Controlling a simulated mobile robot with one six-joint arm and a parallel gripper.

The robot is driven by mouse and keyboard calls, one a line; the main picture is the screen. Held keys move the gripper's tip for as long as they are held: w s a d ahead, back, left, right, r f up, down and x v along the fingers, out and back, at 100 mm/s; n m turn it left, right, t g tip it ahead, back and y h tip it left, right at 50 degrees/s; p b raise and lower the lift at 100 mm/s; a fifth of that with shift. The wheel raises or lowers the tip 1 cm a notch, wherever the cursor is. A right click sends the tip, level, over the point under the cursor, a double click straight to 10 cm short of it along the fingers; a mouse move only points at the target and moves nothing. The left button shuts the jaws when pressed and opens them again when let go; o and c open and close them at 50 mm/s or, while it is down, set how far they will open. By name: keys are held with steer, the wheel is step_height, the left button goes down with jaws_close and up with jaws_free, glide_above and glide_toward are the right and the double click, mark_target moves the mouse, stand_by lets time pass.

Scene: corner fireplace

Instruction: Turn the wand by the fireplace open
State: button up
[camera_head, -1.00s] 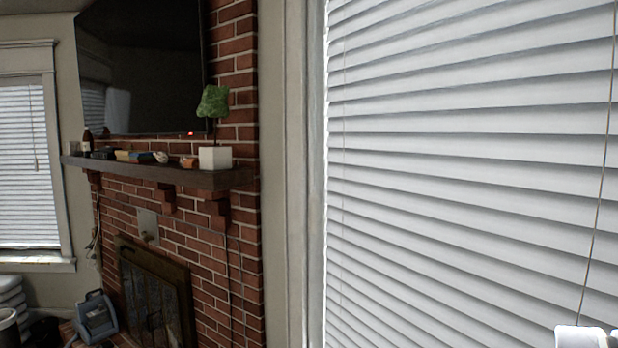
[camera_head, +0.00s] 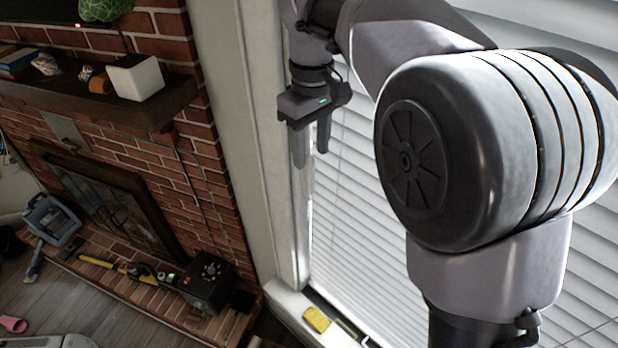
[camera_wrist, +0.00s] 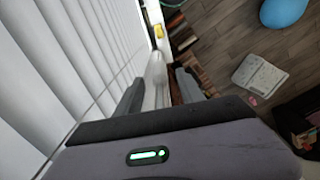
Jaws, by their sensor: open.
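The white window blind (camera_head: 352,215) hangs right of the brick fireplace, behind my arm. A thin line, perhaps the wand (camera_head: 337,185), runs down near its left edge in the head view; I cannot tell it surely from a cord. My gripper (camera_head: 311,157) points down beside the blind's left edge, in front of the white window frame. Its fingers are apart. In the wrist view my gripper (camera_wrist: 161,80) is open, with the blind on its left and a pale upright strip showing between the fingers. I cannot tell whether the wand is between them.
The brick fireplace (camera_head: 190,190) has a dark mantel (camera_head: 110,98) bearing a white plant pot (camera_head: 135,77). A yellow item (camera_head: 317,319) lies on the window sill. A black box (camera_head: 208,282) stands on the hearth. A blue ball (camera_wrist: 283,12) lies on the floor.

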mark_target(309, 182)
steer(key=f, duration=0.3)
steer(key=w+f, duration=0.1)
steer(key=f, duration=0.1)
steer(key=shift+a, duration=0.35)
steer(key=f, duration=0.4)
steer(key=shift+s+d+f+b, duration=0.2)
steer(key=shift+f+b, duration=0.1)
steer(key=shift+f, duration=0.05)
steer(key=shift+w+a+f, duration=0.15)
steer(key=shift+w+f, duration=0.05)
steer(key=shift+f, duration=0.05)
steer(key=shift+s+r, duration=0.1)
steer(key=shift+s, duration=0.1)
steer(key=shift+c, duration=0.6)
jaws_close()
